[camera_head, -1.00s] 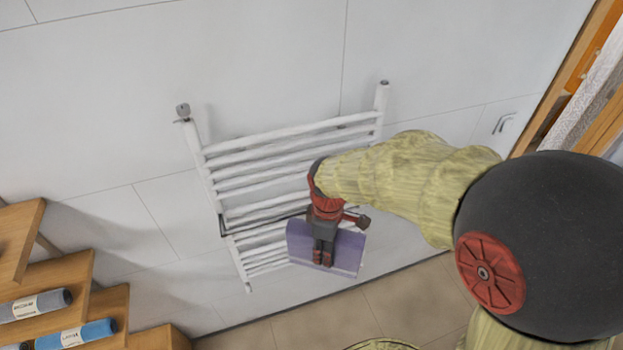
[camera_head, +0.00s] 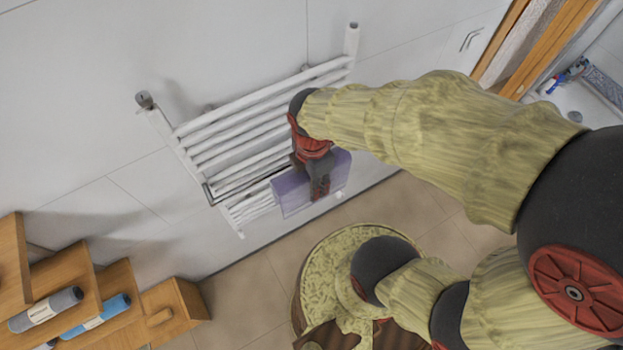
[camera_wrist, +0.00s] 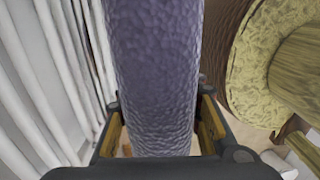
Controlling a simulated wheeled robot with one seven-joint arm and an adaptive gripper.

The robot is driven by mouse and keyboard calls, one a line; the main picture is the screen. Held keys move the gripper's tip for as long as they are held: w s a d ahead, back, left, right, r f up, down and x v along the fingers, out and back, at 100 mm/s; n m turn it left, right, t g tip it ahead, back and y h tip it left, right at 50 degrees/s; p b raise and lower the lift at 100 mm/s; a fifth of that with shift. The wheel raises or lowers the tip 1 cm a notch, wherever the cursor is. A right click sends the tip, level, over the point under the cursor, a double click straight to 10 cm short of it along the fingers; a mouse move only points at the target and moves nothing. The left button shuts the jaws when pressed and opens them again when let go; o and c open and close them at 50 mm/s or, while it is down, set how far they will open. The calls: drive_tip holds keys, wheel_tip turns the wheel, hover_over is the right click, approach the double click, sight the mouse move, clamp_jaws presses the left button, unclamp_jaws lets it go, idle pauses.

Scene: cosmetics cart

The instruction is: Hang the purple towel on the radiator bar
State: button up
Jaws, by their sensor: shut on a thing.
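The purple towel (camera_head: 290,194) is folded flat and hangs from my gripper (camera_head: 320,190), which is shut on it. In the wrist view the towel (camera_wrist: 155,60) fills the middle, between the two yellow-padded fingers (camera_wrist: 158,135). The white radiator (camera_head: 236,107) is on the wall, with several horizontal tubes. A thin dark bar (camera_head: 208,194) stands out at its left front; its right part is hidden behind the towel and gripper. The towel is in front of the lower right part of the radiator. I cannot tell whether it touches the bar.
A wooden stepped shelf (camera_head: 183,296) with a grey rolled towel (camera_head: 46,309) and a blue rolled towel (camera_head: 107,314) stands at lower left. White wall surrounds the radiator. Tiled floor (camera_head: 240,300) is open below it. A wood-framed opening (camera_head: 540,50) is at upper right.

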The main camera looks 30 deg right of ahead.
drive_tip(key=w+b, duration=0.1)
drive_tip(key=w, duration=1.3)
wheel_tip(320, 180, down, 18)
drive_tip(key=b, duration=1.2)
drive_tip(key=shift+f, duration=0.2)
idle(0.3)
drive_tip(key=o, duration=1.3)
drive_tip(key=shift+r, duration=0.1)
wheel_tip(320, 180, up, 12)
drive_tip(key=shift+f, duration=0.1)
